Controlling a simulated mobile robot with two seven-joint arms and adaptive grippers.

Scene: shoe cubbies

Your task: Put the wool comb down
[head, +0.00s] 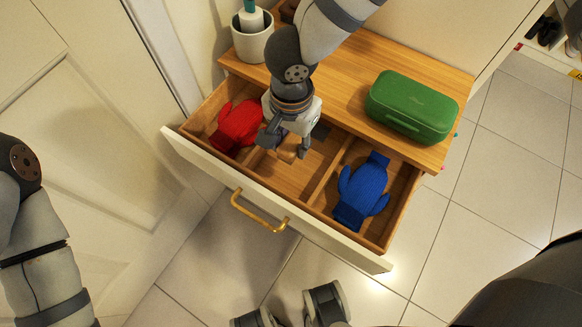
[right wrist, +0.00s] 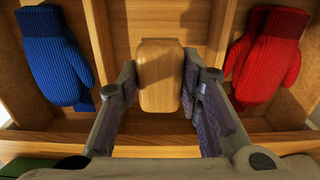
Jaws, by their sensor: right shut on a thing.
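My right gripper (head: 284,143) reaches down over the middle compartment of the open drawer (head: 268,208). It is shut on the wool comb, a pale wooden block whose small end shows at the fingertips in the head view (head: 287,154). In the right wrist view the comb (right wrist: 160,75) sits upright between the two fingers of the gripper (right wrist: 160,92), over the middle compartment. Whether the comb touches the drawer floor, I cannot tell. Most of it is hidden by the gripper in the head view. My left gripper is out of view; only its arm shows at the left.
A red mitten (head: 238,124) lies in the left compartment and a blue mitten (head: 362,190) in the right one, with dividers between. A green case (head: 412,106) and a white pot (head: 252,42) stand on the wooden top (head: 345,78). The middle compartment floor is largely bare.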

